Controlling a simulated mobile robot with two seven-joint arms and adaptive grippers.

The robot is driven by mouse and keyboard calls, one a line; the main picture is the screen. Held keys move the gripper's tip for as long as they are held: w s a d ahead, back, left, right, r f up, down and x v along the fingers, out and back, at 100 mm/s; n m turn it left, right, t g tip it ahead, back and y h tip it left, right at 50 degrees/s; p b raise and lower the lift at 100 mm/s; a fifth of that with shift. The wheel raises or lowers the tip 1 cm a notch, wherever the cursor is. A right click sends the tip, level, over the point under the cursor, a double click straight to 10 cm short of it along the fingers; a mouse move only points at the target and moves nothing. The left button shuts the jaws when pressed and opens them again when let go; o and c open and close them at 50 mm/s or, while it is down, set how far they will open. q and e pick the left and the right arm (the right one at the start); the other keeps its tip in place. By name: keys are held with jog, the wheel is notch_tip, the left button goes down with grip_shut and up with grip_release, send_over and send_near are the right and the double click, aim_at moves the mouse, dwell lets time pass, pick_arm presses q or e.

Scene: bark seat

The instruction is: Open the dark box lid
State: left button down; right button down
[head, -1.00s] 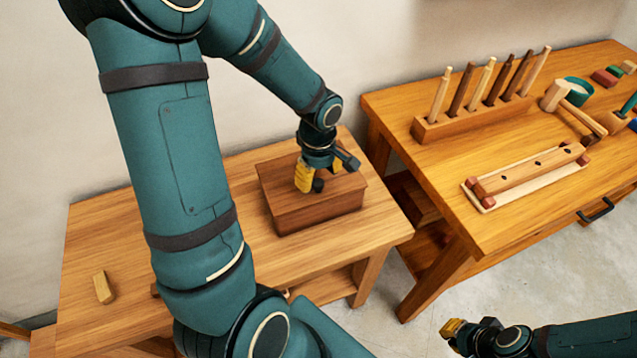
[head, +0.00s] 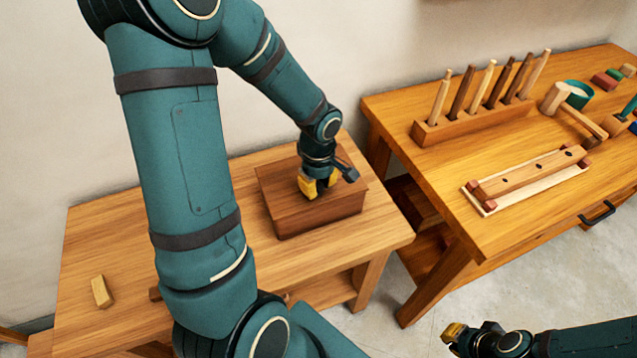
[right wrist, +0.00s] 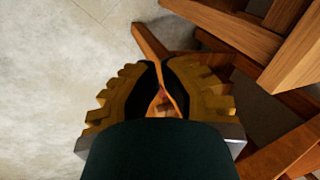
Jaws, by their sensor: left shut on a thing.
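The dark brown wooden box (head: 322,217) stands on the small wooden table, its lid (head: 280,193) lying flat and closed on top. My left gripper (head: 319,195) points down at the middle of the lid and is shut on part of it. The gripper's yellow fingers hide what they grip, so I cannot see whether it is a knob or a handle. My right gripper (head: 452,332) is low at the bottom right, away from the box. Its fingers are nearly together in the right wrist view (right wrist: 162,75), with nothing held between them.
A small wooden block (head: 102,292) lies at the left of the small table (head: 130,240). My left arm hides part of that table. The workbench (head: 450,190) on the right carries a peg rack (head: 470,123), a mallet (head: 575,107) and a long wooden piece (head: 530,172).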

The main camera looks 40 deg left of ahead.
jog(key=shift+r, duration=0.1)
